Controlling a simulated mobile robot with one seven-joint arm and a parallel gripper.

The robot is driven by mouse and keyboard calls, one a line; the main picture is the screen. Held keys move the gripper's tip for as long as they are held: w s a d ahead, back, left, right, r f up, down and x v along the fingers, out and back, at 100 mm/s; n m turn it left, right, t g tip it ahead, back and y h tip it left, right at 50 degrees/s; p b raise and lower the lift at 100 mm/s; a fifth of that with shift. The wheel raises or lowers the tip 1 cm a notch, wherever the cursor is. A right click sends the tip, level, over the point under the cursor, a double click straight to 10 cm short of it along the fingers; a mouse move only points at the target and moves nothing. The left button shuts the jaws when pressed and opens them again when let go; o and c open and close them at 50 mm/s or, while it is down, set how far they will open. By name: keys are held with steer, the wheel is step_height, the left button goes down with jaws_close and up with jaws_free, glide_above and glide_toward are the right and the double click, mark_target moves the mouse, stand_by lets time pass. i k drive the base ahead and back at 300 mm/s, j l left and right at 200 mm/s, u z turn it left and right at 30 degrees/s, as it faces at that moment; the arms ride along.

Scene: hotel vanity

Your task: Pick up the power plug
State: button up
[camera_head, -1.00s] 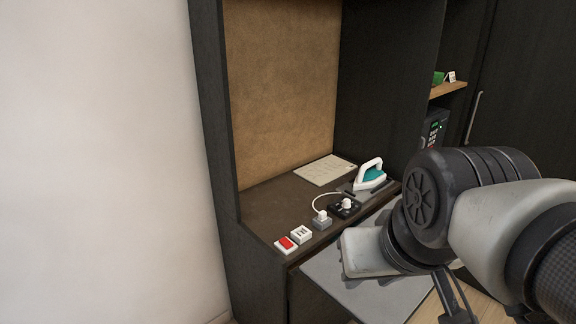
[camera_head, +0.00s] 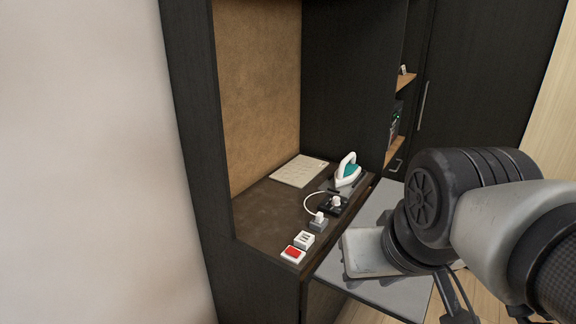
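A small white plug (camera_head: 319,217) stands on a grey block on the dark vanity counter, with a white cord looping behind it. A second white plug-like piece (camera_head: 336,202) sits on a black socket block (camera_head: 331,206) just beyond. I cannot tell from here which of the two is the power plug. My gripper (camera_head: 458,300) shows only as dark parts at the bottom right, below my wrist. It is well to the right of both pieces and apart from them. Its fingertips are not clearly visible, so I cannot tell whether it is open.
A red switch (camera_head: 293,253) and a white switch block (camera_head: 304,240) line the counter's front left. A white-and-teal iron (camera_head: 348,172) stands at the back right, and a pale sheet (camera_head: 299,171) lies behind. A grey panel (camera_head: 378,207) extends at right. The cabinet's side wall (camera_head: 187,150) borders the left.

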mark_target(319, 216)
steer(key=i+j+z, duration=0.15)
steer(key=j, duration=0.2)
steer(key=j+z, duration=0.2)
steer(key=j, duration=0.15)
steer(key=i+j+z, duration=0.15)
steer(key=j, duration=0.2)
steer(key=i+j+z, duration=0.1)
steer(key=j, duration=0.25)
steer(key=i+j+z, duration=0.1)
steer(key=i+j, duration=0.15)
steer(key=i+j+z, duration=0.15)
steer(key=j, duration=0.35)
